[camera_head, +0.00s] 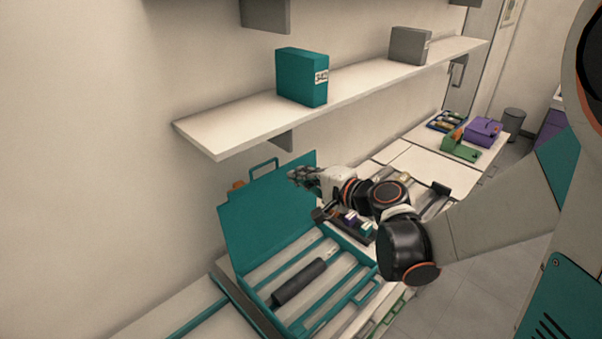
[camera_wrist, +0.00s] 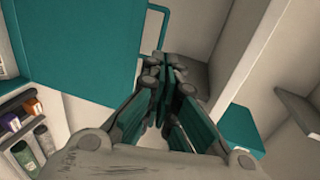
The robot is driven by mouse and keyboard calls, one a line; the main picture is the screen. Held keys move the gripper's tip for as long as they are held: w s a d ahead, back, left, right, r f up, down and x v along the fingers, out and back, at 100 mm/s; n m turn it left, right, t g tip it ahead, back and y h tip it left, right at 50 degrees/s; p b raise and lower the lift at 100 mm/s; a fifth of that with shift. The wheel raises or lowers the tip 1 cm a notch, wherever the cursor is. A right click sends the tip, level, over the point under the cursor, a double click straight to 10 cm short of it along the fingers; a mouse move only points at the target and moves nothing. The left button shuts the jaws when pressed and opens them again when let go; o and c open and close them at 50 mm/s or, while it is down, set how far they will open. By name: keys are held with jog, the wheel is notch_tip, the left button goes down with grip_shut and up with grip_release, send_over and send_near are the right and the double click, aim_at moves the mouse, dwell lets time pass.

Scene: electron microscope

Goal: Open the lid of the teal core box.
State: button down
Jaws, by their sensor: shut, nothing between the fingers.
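The teal core box (camera_head: 352,306) stands on the bench at the lower middle of the head view. Its lid (camera_head: 255,212) is raised and stands steeply up at the back, with a loop handle (camera_head: 264,168) on its top edge. A dark cylindrical core (camera_head: 300,282) lies among pale channels inside. My gripper (camera_head: 298,173) is shut and empty by the lid's upper right part. In the wrist view, my closed fingertips (camera_wrist: 165,62) are beside the lid (camera_wrist: 85,55) and below its handle loop (camera_wrist: 148,12). Whether they touch it is unclear.
A white shelf (camera_head: 230,128) above holds a teal binder-like box (camera_head: 300,78) and a grey box (camera_head: 409,46). My arm crosses from the right over the bench. Small racked items (camera_head: 352,222), a purple case (camera_head: 484,131) and a green holder (camera_head: 462,150) are farther along.

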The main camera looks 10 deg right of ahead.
aim_at(267, 163)
jog(key=b+x, duration=0.1)
jog(key=x, duration=0.9)
jog(key=shift+w+a, duration=0.25)
jog(key=w+a+b, duration=0.1)
jog(key=w+a, duration=0.2)
jog(key=w, duration=0.2)
jog(key=shift+w+a+f, duration=0.2)
